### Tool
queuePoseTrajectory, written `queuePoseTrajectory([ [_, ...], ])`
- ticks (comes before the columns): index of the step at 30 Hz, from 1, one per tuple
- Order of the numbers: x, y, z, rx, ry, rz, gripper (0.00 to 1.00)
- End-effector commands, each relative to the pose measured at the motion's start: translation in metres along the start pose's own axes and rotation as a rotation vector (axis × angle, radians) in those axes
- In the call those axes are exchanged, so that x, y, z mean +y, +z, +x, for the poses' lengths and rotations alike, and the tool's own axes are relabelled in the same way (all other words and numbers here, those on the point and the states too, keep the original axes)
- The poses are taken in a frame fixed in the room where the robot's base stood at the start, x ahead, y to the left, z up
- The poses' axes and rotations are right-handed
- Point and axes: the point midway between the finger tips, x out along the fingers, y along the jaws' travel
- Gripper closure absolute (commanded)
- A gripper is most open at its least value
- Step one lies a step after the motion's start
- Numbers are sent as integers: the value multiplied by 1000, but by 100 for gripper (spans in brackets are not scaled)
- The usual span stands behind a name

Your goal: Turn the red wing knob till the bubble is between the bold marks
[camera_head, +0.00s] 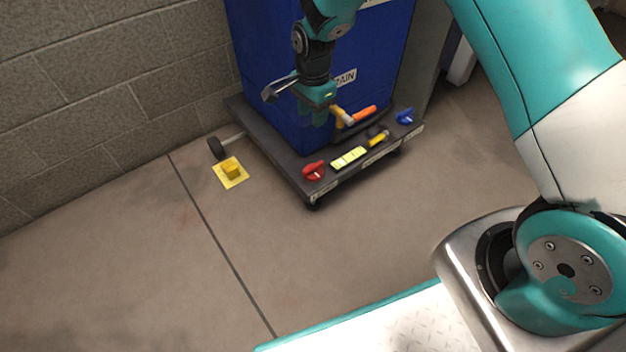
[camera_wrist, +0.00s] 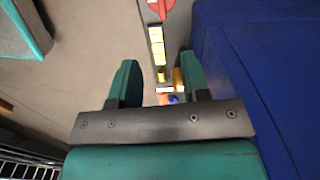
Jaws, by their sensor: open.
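The red wing knob (camera_head: 313,171) sits at the near left corner of the dark platform (camera_head: 290,172) under the blue cabinet. Part of it shows at the top edge of the wrist view (camera_wrist: 162,8). The yellow level vial (camera_head: 348,158) lies just right of the knob, and also shows in the wrist view (camera_wrist: 157,45). The bubble and the bold marks are too small to make out. My gripper (camera_head: 318,118) is open and empty, in front of the blue cabinet, above and apart from the knob. Its two fingers show in the wrist view (camera_wrist: 160,80).
A blue knob (camera_head: 405,116) sits at the platform's right end. An orange-handled valve (camera_head: 356,115) sticks out of the blue cabinet (camera_head: 285,75) close to my gripper. A yellow block on a yellow plate (camera_head: 232,171) lies on the floor to the left. The floor in front is clear.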

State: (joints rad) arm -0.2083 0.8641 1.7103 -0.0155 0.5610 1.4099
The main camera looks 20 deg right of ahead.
Motion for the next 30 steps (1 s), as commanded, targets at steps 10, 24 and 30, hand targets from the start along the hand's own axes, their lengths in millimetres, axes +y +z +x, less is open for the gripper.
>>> queuePoseTrajectory([
  [10,-3,-6,59,13,9,66,57],
  [24,-2,-7,165,12,9,64,57],
  [30,-2,-7,190,12,7,63,57],
])
